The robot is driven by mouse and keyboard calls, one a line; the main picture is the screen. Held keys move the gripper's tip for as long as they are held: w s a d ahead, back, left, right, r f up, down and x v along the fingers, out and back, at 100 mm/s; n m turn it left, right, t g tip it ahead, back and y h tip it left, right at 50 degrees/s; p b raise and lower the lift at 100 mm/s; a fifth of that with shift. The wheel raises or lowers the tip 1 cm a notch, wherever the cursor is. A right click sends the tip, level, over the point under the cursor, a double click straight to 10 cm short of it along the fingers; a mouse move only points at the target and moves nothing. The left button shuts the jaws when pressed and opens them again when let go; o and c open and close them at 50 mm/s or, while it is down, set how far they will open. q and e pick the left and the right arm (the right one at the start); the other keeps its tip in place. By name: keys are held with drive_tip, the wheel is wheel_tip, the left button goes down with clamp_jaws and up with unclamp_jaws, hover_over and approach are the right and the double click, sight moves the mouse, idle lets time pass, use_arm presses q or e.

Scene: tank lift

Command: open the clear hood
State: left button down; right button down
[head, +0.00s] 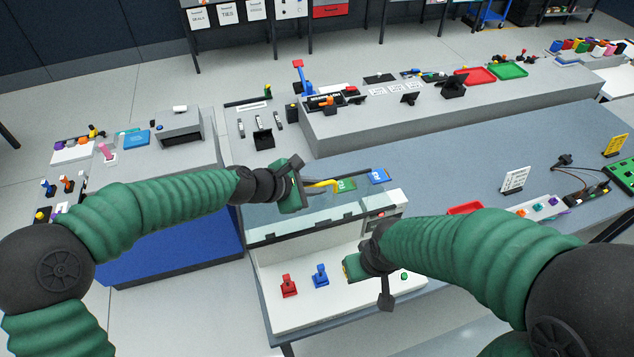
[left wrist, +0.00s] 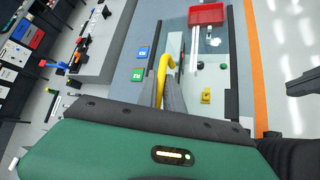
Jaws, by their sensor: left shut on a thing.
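The clear hood (head: 285,222) is a see-through panel with a dark front edge, above a white station on the blue-grey bench. Its yellow handle (head: 325,184) shows beside my left gripper (head: 305,184). In the left wrist view the yellow handle (left wrist: 163,72) lies between the grey fingers of my left gripper (left wrist: 163,92), which are shut on it. How far the hood is tilted is hard to tell. My right gripper (head: 366,262) is over the right part of the white station, and its fingers do not show clearly enough to tell their state.
A red switch-like piece (head: 289,286) and a blue one (head: 321,276) stand on the white base (head: 290,315). A green block (head: 345,185) and a blue block (head: 378,176) lie behind the hood. A red tray (head: 465,208) is to the right on the bench.

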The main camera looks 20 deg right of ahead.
use_arm(q)
drive_tip(key=shift+a+f, duration=0.1)
drive_tip(key=shift+f, duration=0.05)
drive_tip(key=c, duration=1.8)
unclamp_jaws()
drive_tip(key=shift+o, duration=0.2)
drive_tip(key=shift+w, duration=0.1)
drive_tip(key=shift+a, duration=0.15)
drive_tip(key=b+v, duration=0.3)
drive_tip(key=v, duration=0.2)
drive_tip(key=shift+w+a, duration=0.15)
drive_tip(key=shift+a, duration=0.05)
drive_tip(key=b+v, duration=0.2)
drive_tip(key=v, duration=0.9)
drive_tip(key=shift+d+r+b, duration=0.15)
drive_tip(key=shift+r+b, duration=0.05)
drive_tip(key=shift+b, duration=0.1)
